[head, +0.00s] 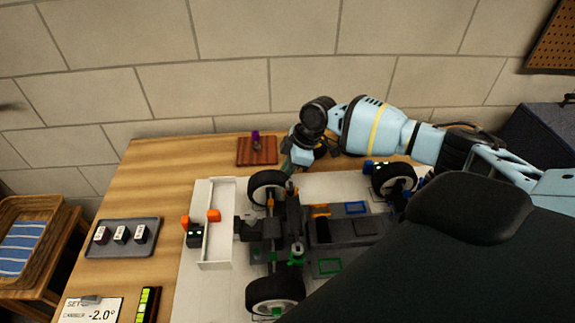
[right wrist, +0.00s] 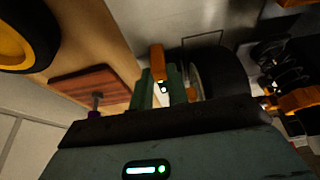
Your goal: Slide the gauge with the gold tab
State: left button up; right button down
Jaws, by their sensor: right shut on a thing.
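My right gripper (head: 288,166) reaches down beside the front-left wheel (head: 268,188) of the racecar chassis, at its far side. In the right wrist view its green fingers (right wrist: 162,92) are shut on a small piece with an orange-gold tab (right wrist: 157,62). The tab stands up between the fingertips, close beside the black tyre (right wrist: 222,72); I cannot tell whether it touches the tyre. The rest of the held piece is hidden by the fingers. In the head view the fingertips are small and the held piece is not clear. My left gripper is not in view.
A grey tray (head: 120,251) holds several dark blocks. A sign (head: 92,310) reads camber -2.0°, beside a yellow-green striped strip (head: 147,304). A reddish wooden board (head: 257,157) with a purple-topped peg lies behind.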

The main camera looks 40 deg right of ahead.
jog(key=shift+s+a+r+p, duration=0.15)
jog(key=shift+s+a+p, duration=0.2)
jog(key=shift+s, duration=0.15)
jog(key=shift+f, duration=0.2)
jog(key=c, duration=1.4)
grip_release()
jog(key=shift+s, duration=0.15)
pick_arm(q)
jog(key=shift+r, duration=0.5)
pick_arm(e)
jog(key=shift+o, duration=0.2)
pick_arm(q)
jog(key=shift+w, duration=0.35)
